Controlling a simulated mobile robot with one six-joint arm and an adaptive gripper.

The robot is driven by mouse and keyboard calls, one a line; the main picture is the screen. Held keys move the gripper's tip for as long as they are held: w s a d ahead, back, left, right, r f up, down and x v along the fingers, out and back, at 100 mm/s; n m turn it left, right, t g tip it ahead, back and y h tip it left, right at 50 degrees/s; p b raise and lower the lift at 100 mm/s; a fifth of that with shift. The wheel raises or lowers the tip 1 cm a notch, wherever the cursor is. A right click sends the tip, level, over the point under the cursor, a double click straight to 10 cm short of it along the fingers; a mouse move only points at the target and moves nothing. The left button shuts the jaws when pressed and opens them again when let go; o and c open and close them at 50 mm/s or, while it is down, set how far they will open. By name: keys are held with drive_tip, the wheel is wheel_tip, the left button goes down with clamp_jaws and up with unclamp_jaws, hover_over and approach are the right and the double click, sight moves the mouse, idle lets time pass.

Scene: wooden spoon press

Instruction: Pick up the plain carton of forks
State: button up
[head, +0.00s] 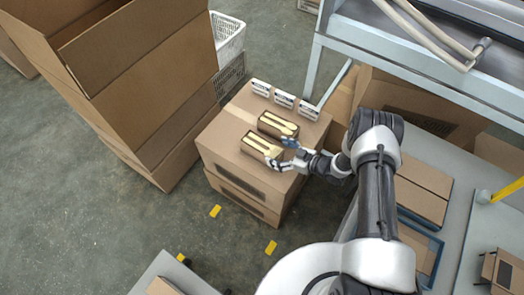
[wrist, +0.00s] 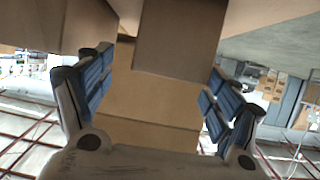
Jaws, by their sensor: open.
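Two small brown cartons with pale wooden cutlery showing on top lie on a large closed cardboard box (head: 226,135). The nearer small carton (head: 258,146) is right beside my gripper (head: 281,154); the farther small carton (head: 278,124) lies just behind it. I cannot tell from their markings which is the plain fork carton. My gripper is open, its fingers at the right end of the nearer carton. In the wrist view my gripper (wrist: 155,88) has its blue-padded fingers apart, with a plain brown carton face (wrist: 178,40) reaching between them. Contact cannot be made out.
Three white-labelled cartons (head: 284,99) stand in a row along the big box's back edge. A tall open cardboard box (head: 150,75) rises at the left, with white crates (head: 228,38) behind it. A grey metal-framed machine (head: 440,60) stands at the right. Floor in front is mostly clear.

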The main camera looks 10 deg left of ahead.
sight(272, 150)
drive_tip(key=x, duration=0.1)
drive_tip(key=b+x, duration=0.1)
drive_tip(key=x, duration=0.3)
drive_tip(key=shift+s+a+b, duration=0.2)
drive_tip(key=shift+s+b, duration=0.1)
drive_tip(key=shift+s, duration=0.05)
drive_tip(key=shift+w+a, duration=0.15)
drive_tip(key=shift+a, duration=0.15)
drive_tip(key=c, duration=1.2)
